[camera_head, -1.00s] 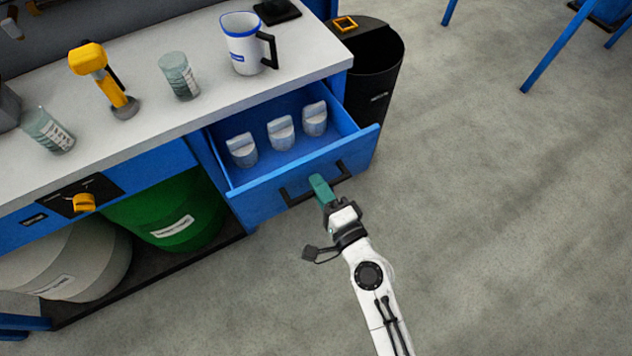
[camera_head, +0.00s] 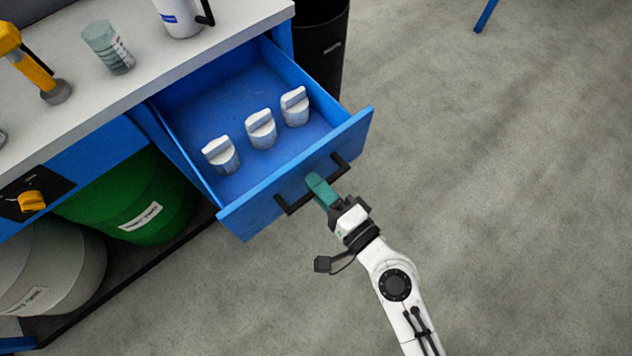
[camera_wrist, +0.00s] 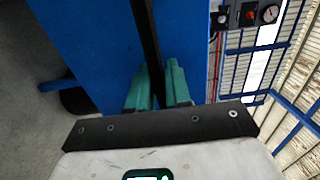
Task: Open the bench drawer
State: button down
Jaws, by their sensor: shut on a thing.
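The blue bench drawer (camera_head: 258,215) stands well out from the bench in the head view. Three pale grey knob-shaped pieces (camera_head: 261,130) stand upright in a row inside it. A black bar handle (camera_head: 291,204) runs across the drawer's front. My gripper (camera_head: 318,184), with teal fingers, is shut on the middle of this handle. In the wrist view the teal fingers of my gripper (camera_wrist: 157,82) lie on either side of the dark handle bar (camera_wrist: 146,40), against the blue drawer front (camera_wrist: 90,40).
The grey benchtop (camera_head: 120,85) carries a clear beaker (camera_head: 108,47), a white mug (camera_head: 178,17) and a yellow tool (camera_head: 35,65). A green drum (camera_head: 135,205) and a grey drum (camera_head: 50,265) stand below. A black bin (camera_head: 325,50) is behind the drawer.

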jog(key=shift+f, duration=0.1)
jog(key=c, duration=1.1)
grip_release()
jog(key=shift+c, duration=0.2)
jog(key=b+v, duration=0.3)
jog(key=v, duration=0.7)
jog(key=shift+s+d+b, duration=0.25)
jog(key=shift+s+b, duration=0.05)
jog(key=shift+b, duration=0.05)
